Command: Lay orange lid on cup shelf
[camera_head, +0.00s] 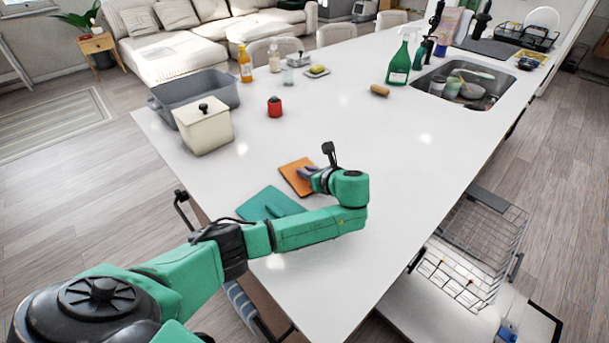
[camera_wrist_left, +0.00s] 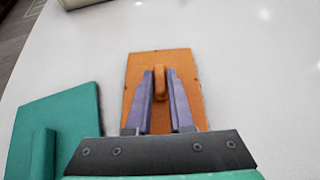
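The orange lid (camera_head: 293,180) is a flat rectangular plate with a raised bar handle, at or close above the white island top. In the left wrist view the orange lid (camera_wrist_left: 188,72) lies straight ahead of my left gripper (camera_wrist_left: 160,82). Its two purple fingers stand on either side of the handle and appear closed on it. In the head view my left gripper (camera_head: 308,173) is over the lid and hides part of it. Whether the lid is lifted is hard to tell. I cannot identify a cup shelf with certainty. My right gripper is not in view.
A teal lid (camera_head: 262,202) lies just left of the orange lid. A cream lidded box (camera_head: 204,130), grey tub (camera_head: 215,88) and red jar (camera_head: 275,107) stand behind. A wire basket (camera_head: 478,245) sticks out at right. The counter's middle right is clear.

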